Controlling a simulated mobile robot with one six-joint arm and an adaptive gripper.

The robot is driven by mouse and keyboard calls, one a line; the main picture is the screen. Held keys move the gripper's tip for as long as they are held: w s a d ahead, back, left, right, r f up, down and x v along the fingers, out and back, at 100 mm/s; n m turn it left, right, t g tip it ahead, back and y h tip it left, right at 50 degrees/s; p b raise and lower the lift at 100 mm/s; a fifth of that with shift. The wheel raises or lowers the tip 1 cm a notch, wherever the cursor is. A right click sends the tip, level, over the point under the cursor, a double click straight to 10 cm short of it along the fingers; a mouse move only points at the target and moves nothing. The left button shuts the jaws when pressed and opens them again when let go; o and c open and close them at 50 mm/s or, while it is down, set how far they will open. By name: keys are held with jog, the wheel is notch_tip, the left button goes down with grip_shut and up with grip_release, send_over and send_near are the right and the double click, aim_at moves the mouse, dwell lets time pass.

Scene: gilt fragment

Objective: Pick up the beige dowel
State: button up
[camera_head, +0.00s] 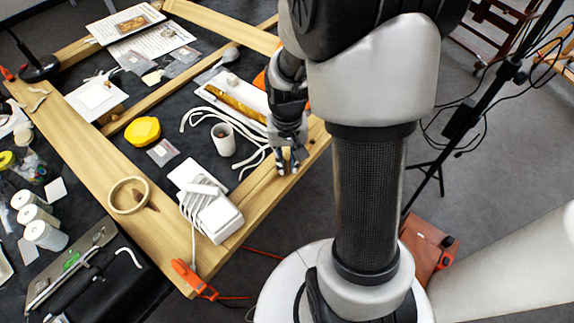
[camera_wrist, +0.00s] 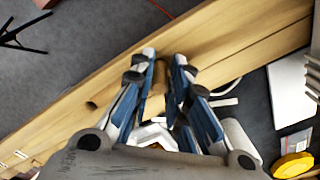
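My gripper (camera_head: 288,168) points down at the wooden frame's right-hand beam in the head view. In the wrist view its two fingertips (camera_wrist: 164,58) stand apart with a gap between them. A small tan piece, which looks like the beige dowel (camera_wrist: 158,78), shows in that gap against the similarly coloured wood. The fingers partly hide it, and I cannot tell whether they touch it. I cannot make out the dowel in the head view, where the gripper covers that spot.
The wooden frame (camera_head: 95,150) surrounds dark cloth. A white mug (camera_head: 223,140), a white boxy item with cord (camera_head: 212,214), white cords, and a yellow lump (camera_head: 142,131) lie near the gripper. A beige ring (camera_head: 128,195) rests on the front beam. An orange-handled clamp (camera_head: 192,279) grips the frame's near corner.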

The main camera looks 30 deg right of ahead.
aim_at(287, 158)
grip_shut()
notch_tip(287, 158, up, 20)
jog(key=p, duration=0.7)
